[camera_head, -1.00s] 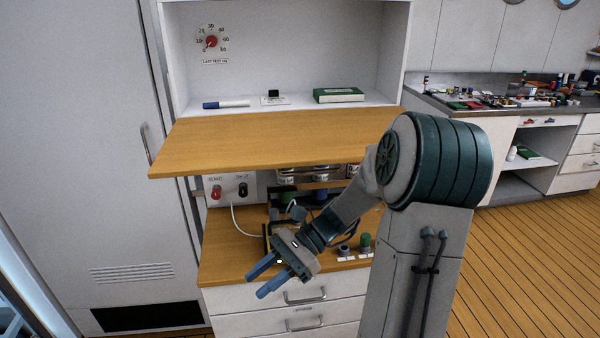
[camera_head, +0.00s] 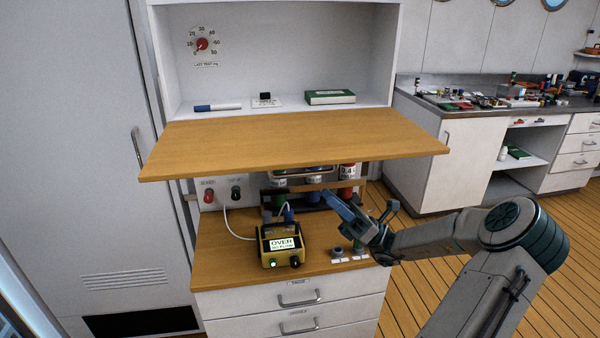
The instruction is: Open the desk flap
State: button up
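The desk flap (camera_head: 290,143) is a wide wooden board below the cabinet's open shelf. It lies about level and juts out over the lower worktop. My gripper (camera_head: 326,198) is below the flap's right half, near the bottles at the back, and apart from the flap. Its blue fingers point up and to the left. They overlap from this side, so I cannot tell their gap. No object shows clearly between them.
A yellow box (camera_head: 280,246) reading "OVER" stands on the lower wooden worktop (camera_head: 220,262), its white cable leading back. Red and black knobs sit on a panel behind. A marker (camera_head: 218,107) and a green book (camera_head: 330,97) lie on the shelf. Open floor is at right.

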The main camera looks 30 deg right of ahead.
aim_at(300, 173)
jog(key=p+x, duration=0.1)
jog(key=x, duration=0.9)
jog(key=shift+a+r+p, duration=0.2)
jog(key=shift+a+p, duration=0.05)
jog(key=shift+p, duration=0.05)
grip_shut()
